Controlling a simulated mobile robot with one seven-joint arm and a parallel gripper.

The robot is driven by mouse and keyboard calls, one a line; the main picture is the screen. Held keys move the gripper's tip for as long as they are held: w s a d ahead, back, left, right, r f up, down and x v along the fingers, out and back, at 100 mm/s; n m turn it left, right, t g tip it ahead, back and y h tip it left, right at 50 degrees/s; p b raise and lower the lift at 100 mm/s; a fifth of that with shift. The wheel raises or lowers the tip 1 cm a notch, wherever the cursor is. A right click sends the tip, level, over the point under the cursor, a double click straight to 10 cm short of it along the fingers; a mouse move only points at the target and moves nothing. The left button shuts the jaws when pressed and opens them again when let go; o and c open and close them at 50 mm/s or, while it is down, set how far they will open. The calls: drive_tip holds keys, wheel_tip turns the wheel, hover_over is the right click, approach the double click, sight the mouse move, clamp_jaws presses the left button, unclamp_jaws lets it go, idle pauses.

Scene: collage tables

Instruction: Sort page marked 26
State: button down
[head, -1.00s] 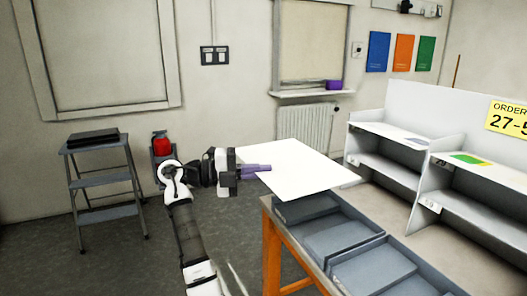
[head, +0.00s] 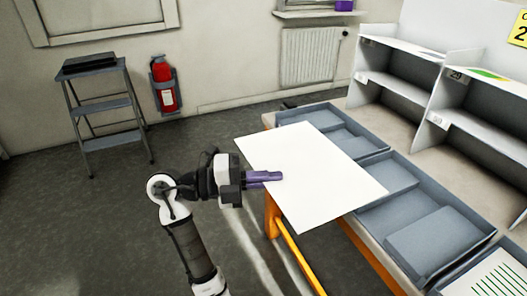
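A large blank white page (head: 310,175) is held out flat over the table's left edge, above the grey trays. My gripper (head: 277,176) has purple fingers and is shut on the page's left edge. No mark or number shows on the side of the page facing me. The page hides parts of the trays and table beneath it.
Grey trays (head: 462,216) line the orange-framed table (head: 274,214); a page with green lines (head: 497,276) lies at the lower right. Grey shelves (head: 480,133) with small number labels stand behind.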

drive_tip(key=s+d+f+b, duration=0.2)
drive_tip(key=s+f, duration=0.3)
drive_tip(key=s, duration=0.6)
drive_tip(key=p, duration=1)
hover_over(377, 230)
drive_tip(key=shift+s+a+g, duration=0.1)
drive_tip(key=shift+a+g, duration=0.2)
drive_tip(key=shift+g, duration=0.1)
wheel_tip(377, 230, down, 4)
drive_tip(key=b, duration=0.5)
drive_tip(key=shift+d+f, duration=0.1)
drive_tip(key=shift+f, duration=0.05)
drive_tip(key=b, duration=0.1)
drive_tip(key=f+b, duration=0.1)
drive_tip(key=shift+d+f+b, duration=0.2)
drive_tip(key=shift+f+b, duration=0.05)
drive_tip(key=shift+b, duration=0.1)
drive_tip(key=c, duration=1.6)
unclamp_jaws()
drive_tip(key=a+b, duration=0.3)
drive_tip(key=a, duration=1.1)
drive_tip(key=shift+w, duration=0.2)
